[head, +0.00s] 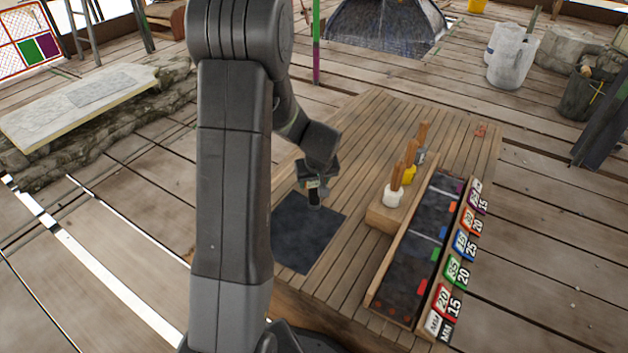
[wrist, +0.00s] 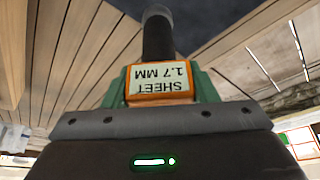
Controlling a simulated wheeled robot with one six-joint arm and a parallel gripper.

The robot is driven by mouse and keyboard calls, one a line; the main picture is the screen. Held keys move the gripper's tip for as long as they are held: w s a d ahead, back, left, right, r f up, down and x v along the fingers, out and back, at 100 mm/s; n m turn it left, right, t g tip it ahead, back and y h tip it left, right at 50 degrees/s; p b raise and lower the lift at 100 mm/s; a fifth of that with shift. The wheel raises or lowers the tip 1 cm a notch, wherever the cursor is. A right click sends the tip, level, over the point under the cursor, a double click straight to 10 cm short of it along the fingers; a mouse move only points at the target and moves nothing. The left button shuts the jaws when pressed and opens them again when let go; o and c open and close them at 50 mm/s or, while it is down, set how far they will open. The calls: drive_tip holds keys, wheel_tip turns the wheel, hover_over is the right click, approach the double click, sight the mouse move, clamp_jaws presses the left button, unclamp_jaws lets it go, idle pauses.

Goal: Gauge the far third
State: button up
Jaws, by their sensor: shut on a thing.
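My gripper (head: 317,182) is shut on a gauge-like tool, which hangs over the upper edge of the dark mat (head: 300,240) in the head view. In the wrist view, the tool (wrist: 160,82) shows an orange-framed label reading "SHEET 1.7 MM" upside down between the green jaws, with a black cylinder beyond. Whether its tip touches the mat, I cannot tell. A long dark tray (head: 372,294) lies to the right, with light cross lines and coloured markers along it.
A wooden block (head: 381,217) between mat and tray holds tools with wooden handles and white (head: 393,196), yellow (head: 409,175) and grey (head: 420,156) bodies. The slatted table (head: 345,130) is bare at its far left. Buckets (head: 511,56) stand beyond it on the floor.

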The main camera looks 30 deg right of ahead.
drive_tip(key=shift+f, duration=0.2)
drive_tip(key=shift+f+b, duration=1.5)
drive_tip(key=shift+b, duration=0.1)
drive_tip(key=shift+r, duration=0.15)
idle(1.2)
drive_tip(key=shift+r+p, duration=1.55)
drive_tip(key=shift+r, duration=0.9)
drive_tip(key=shift+f, duration=0.15)
drive_tip(key=shift+f+b, duration=2.1)
drive_tip(key=shift+f, duration=0.15)
drive_tip(key=o, duration=1.2)
drive_tip(key=shift+c, duration=0.2)
